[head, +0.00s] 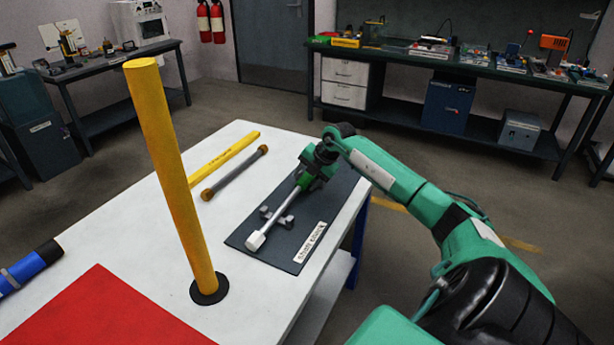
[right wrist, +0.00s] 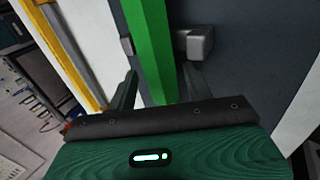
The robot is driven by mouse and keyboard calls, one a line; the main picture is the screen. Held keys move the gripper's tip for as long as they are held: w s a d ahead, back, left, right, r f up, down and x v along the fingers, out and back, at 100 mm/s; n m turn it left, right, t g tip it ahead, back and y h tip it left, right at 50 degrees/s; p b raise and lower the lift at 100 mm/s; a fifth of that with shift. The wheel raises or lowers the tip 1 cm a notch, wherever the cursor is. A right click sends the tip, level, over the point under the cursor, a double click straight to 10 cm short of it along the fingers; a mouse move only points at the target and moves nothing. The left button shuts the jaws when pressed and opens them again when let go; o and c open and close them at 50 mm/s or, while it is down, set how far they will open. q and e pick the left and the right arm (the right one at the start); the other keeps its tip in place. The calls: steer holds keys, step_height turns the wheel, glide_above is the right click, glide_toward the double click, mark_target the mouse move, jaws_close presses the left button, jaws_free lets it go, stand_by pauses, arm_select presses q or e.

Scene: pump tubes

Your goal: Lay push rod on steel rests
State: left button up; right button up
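The push rod (head: 276,213) is a silver rod with a pale block-like head at its near end and a green grip at its far end. It lies lengthwise over the dark mat, between the small steel rests (head: 286,222). In the right wrist view the green grip (right wrist: 152,45) runs between grey rest blocks (right wrist: 199,43). My right gripper (head: 316,165) is at the green end. Its fingers (right wrist: 158,88) stand on both sides of the grip with narrow gaps, so it looks open. Contact with the rests is hard to confirm. My left gripper is not in view.
The dark mat (head: 300,250) with a white label lies on the white table (head: 250,310). An upright yellow tube (head: 170,170) stands in a black ring. A grey brown-ended rod (head: 235,172), a yellow bar (head: 225,158), a blue cylinder (head: 32,268) and a red sheet (head: 100,310) lie around.

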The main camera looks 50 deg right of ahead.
steer(key=shift+f, duration=0.1)
steer(key=shift+s+d+r, duration=0.1)
steer(key=shift+s+r, duration=0.15)
steer(key=shift+r, duration=0.1)
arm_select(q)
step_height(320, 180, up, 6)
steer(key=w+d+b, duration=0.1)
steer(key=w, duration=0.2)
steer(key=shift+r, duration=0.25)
arm_select(e)
steer(key=v, duration=1.3)
steer(key=shift+r, duration=0.2)
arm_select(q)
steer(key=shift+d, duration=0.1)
arm_select(e)
steer(key=shift+w, duration=0.1)
